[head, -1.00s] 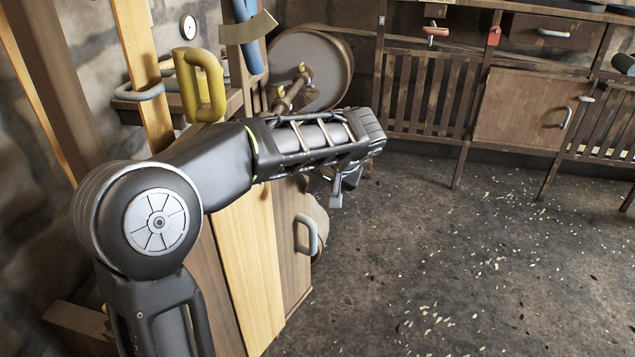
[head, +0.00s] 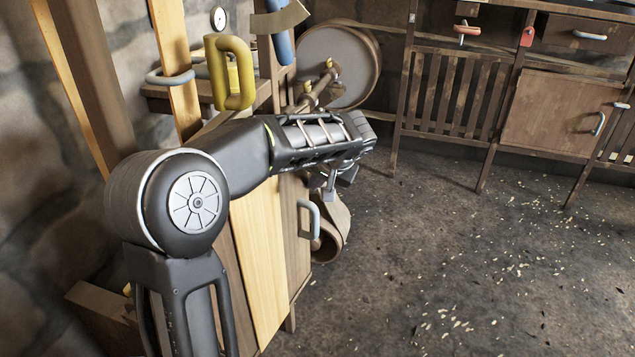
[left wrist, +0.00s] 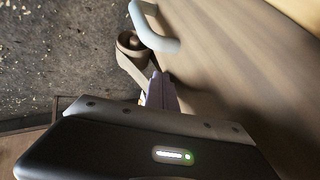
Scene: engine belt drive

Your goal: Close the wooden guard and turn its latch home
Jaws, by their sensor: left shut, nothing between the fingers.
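A wooden panel of dark and light planks (head: 260,265), which looks like the guard, stands below my left forearm with a curved grey handle (head: 315,218) on its right part. Handle and panel also show in the left wrist view, the handle at its top (left wrist: 157,28). My left gripper (head: 330,190) is shut and empty, just above and right of the handle; I see no contact. In the left wrist view its finger (left wrist: 160,92) is near the panel face. My forearm hides the panel's top. I cannot make out the latch for certain. My right gripper is out of view.
A yellow handle (head: 232,75) stands on the frame above my forearm. A large round wheel (head: 350,65) is behind it, and a brown belt (head: 335,232) hangs right of the panel. Cabinets (head: 560,110) line the back wall.

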